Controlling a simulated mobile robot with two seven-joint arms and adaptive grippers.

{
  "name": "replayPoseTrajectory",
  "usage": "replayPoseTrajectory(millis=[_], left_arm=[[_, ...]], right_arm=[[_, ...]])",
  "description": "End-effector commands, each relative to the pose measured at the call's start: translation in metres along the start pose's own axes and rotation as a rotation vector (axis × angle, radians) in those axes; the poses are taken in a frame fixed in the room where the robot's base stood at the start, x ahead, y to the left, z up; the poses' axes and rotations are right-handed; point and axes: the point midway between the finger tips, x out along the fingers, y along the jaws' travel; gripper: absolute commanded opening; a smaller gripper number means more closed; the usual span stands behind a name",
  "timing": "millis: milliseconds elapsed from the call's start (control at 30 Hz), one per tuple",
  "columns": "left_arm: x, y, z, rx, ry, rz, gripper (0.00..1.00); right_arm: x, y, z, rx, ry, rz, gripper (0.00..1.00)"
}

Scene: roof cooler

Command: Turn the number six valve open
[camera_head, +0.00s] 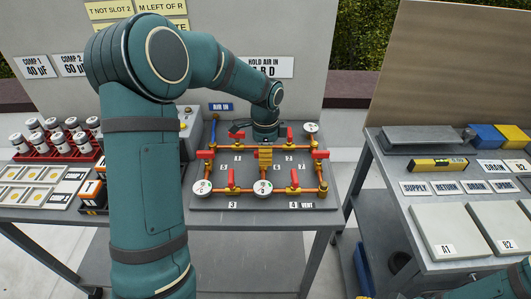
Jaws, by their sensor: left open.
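A grey board (215,203) on the left table carries orange pipework with several red valve handles. One red handle (240,138) is at the back middle, another (289,137) at the back right, and one (231,180) at the front. The labels 3 and 4 VENT read clearly; the other small numbers are too small to tell, so I cannot pick out number six. My left gripper (264,139) is open, pointing down over the back middle of the pipework. Its fingertips are hard to make out, and contact with a handle cannot be told. My right gripper is not in view.
A yellow ribbed piece (265,157) stands in the pipework just in front of my left gripper. White round gauges (203,188) sit at the corners and front. A red rack (58,150) with canisters stands left. A second table with grey plates (460,232) stands right, across a gap.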

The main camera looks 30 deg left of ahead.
Motion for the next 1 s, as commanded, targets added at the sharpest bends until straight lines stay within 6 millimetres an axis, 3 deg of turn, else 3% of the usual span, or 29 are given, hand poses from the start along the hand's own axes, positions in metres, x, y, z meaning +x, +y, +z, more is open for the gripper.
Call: replayPoseTrajectory(millis=[100, 133, 233, 267, 733, 1000], left_arm=[[-0.0001, 0.0, 0.0, 0.0, 0.0, 0.0, 0.44], [-0.0002, 0.0, 0.0, 0.0, 0.0, 0.0, 0.39], [-0.0002, 0.0, -0.0001, 0.0, 0.0, 0.0, 0.04], [-0.0002, 0.0, -0.0001, 0.0, 0.0, 0.0, 0.0], [0.0, 0.0004, -0.0004, -0.029, 0.0, 0.002, 0.0], [-0.0004, -0.0006, -0.0002, -0.176, -0.001, 0.003, 0.0]], right_arm=[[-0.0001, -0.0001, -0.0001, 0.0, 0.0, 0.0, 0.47], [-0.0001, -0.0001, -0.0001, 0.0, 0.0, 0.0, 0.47], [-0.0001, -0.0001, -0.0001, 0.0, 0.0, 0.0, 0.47], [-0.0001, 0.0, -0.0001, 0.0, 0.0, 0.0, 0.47], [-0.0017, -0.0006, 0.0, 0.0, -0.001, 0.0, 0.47], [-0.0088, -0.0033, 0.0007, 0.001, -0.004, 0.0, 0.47]])
